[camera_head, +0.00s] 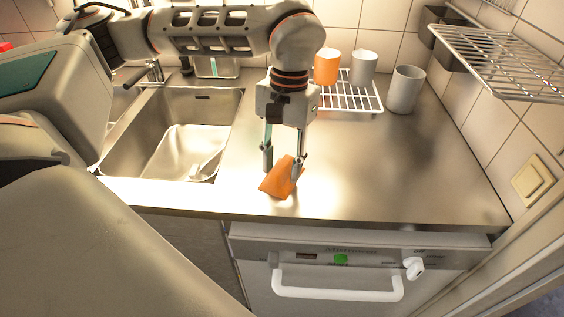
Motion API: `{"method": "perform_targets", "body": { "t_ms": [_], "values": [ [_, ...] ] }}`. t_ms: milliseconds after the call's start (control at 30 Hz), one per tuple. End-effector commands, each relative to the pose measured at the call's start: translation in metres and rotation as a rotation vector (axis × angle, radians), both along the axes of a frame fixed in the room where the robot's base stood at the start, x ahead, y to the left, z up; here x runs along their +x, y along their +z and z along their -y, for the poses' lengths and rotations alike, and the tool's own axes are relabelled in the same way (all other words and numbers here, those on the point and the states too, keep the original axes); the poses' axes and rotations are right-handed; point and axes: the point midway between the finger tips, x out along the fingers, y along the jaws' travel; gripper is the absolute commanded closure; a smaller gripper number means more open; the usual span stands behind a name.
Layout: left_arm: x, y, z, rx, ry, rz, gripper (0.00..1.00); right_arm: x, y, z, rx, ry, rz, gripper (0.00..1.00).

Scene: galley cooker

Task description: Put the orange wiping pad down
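The orange wiping pad (279,183) is at the front of the steel worktop, left of its middle. My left gripper (283,170) points down over it with its two fingers spaced apart. The right finger stands in front of the pad's right part, and the left finger is at its upper left side. I cannot tell whether the fingers press on the pad, or whether the pad rests fully on the worktop. Part of the pad is hidden behind the right finger. My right gripper is not in view.
A sink (128,163) lies to the left. A wire rack (350,97) at the back bears an orange cup (327,68) and a grey cup (363,68). Another grey cup (405,90) stands beside it. A wire shelf (500,62) overhangs at right. The worktop (400,165) right of the pad is clear.

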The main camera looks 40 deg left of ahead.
Motion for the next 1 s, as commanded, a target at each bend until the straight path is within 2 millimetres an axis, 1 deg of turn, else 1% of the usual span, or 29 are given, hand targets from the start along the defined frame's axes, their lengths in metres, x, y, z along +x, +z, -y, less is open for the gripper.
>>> {"method": "perform_targets", "body": {
  "t_ms": [67, 167, 400, 600, 700, 800, 1000],
  "values": [
    [0.001, 0.005, 0.0, -0.001, 0.0, 0.002, 0.65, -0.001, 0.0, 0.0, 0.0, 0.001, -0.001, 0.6],
    [0.003, 0.018, 0.0, 0.0, 0.001, 0.006, 0.65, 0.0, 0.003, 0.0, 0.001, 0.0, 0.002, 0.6],
    [0.011, 0.068, -0.001, 0.0, 0.001, 0.008, 0.65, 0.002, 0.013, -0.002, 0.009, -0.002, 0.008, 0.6],
    [0.015, 0.102, -0.002, 0.0, 0.001, 0.005, 0.65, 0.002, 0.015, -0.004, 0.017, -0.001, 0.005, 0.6],
    [0.017, 0.114, -0.002, 0.0, 0.0, 0.004, 0.65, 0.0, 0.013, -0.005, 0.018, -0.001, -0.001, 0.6],
    [0.018, 0.119, -0.003, -0.001, 0.0, 0.001, 0.65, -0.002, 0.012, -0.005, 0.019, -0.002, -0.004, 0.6],
    [0.018, 0.121, -0.003, 0.0, 0.0, 0.0, 0.65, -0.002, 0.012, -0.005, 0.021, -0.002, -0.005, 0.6]
  ]
}}
